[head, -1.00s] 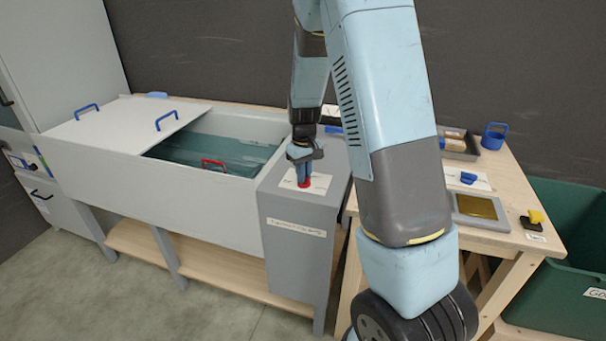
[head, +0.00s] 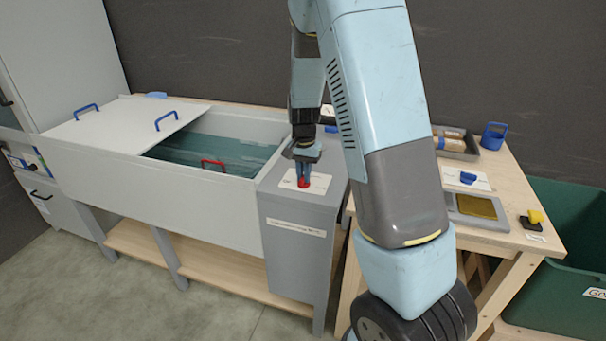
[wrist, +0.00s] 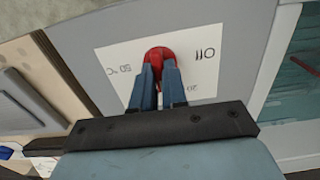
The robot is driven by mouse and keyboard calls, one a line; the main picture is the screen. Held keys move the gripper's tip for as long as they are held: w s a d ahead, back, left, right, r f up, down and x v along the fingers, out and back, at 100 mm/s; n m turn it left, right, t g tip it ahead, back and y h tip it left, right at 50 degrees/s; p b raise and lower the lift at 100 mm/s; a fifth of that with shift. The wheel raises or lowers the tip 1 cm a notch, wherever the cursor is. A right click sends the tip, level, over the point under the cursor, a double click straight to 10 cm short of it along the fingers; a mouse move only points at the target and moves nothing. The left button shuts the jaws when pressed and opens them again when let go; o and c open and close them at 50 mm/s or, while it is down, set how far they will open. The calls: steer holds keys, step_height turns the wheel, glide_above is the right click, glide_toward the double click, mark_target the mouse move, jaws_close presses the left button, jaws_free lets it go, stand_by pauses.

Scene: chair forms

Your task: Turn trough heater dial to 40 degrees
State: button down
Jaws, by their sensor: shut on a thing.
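The red heater dial (head: 304,182) sits on a white scale plate (head: 318,183) on top of the grey heater box (head: 300,229) at the trough's right end. The dial (wrist: 158,54) and its plate (wrist: 118,62) also show in the wrist view, with markings reading 20 and 50 °C; other scale marks are hidden by my fingers. My gripper (head: 303,172) points down from above, and its blue fingers (wrist: 160,80) are shut on the red dial. The dial's exact setting cannot be read.
The grey trough (head: 160,180) holds greenish water and a red-handled thing (head: 214,164); a lid with blue handles (head: 125,122) covers its left part. A wooden table (head: 500,170) with trays and small tools stands right. A green bin (head: 570,230) is far right.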

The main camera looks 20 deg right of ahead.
steer(key=m, duration=0.5)
steer(key=shift+w+r+m, duration=0.1)
steer(key=shift+w+m, duration=0.1)
steer(key=shift+m, duration=0.1)
stand_by(0.4)
steer(key=c, duration=1.2)
jaws_free()
steer(key=shift+s, duration=0.1)
steer(key=shift+o, duration=0.2)
step_height(320, 180, up, 14)
steer(key=shift+f, duration=0.25)
